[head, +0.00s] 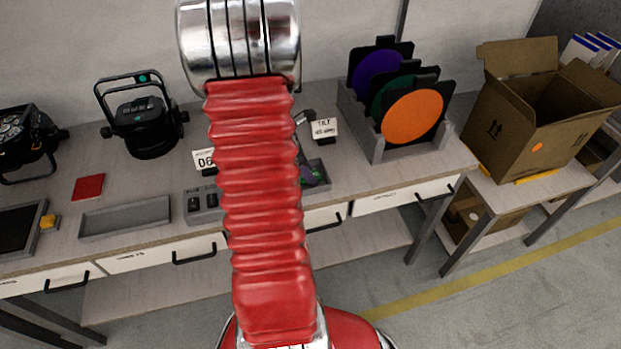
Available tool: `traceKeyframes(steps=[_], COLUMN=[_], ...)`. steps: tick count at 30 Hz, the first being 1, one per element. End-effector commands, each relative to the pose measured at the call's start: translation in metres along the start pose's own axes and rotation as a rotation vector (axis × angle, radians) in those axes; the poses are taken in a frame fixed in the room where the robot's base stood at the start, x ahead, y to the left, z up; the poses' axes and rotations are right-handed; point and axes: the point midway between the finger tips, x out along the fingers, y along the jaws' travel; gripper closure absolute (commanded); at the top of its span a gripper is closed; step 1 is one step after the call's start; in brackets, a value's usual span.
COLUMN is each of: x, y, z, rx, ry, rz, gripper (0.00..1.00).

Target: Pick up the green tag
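I cannot make out a green tag for certain. A small green and purple patch (312,176) shows in a grey tray (322,186) just right of my red arm, partly hidden by it. A small green dot (143,78) is on the handle of the black par can (147,124) at the back left. My arm rises through the middle of the head view and covers part of the bench. My gripper is not visible.
On the bench (140,190) are a red square (88,187), an empty grey tray (126,217), a second par can (22,140) and a rack (378,148) of coloured discs. An open cardboard box (535,120) stands at right.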

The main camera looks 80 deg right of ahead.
Motion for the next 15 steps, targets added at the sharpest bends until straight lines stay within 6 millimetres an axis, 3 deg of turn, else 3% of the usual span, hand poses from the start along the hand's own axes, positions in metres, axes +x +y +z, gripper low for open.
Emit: traceKeyframes(steps=[11,15], x=[0.0000,-0.0001], y=[0.0000,0.0000], z=[-0.0001,-0.0001], rx=[0.000,0.000], ry=[0.000,0.000], rz=[0.000,0.000], gripper=[0.90,0.91])
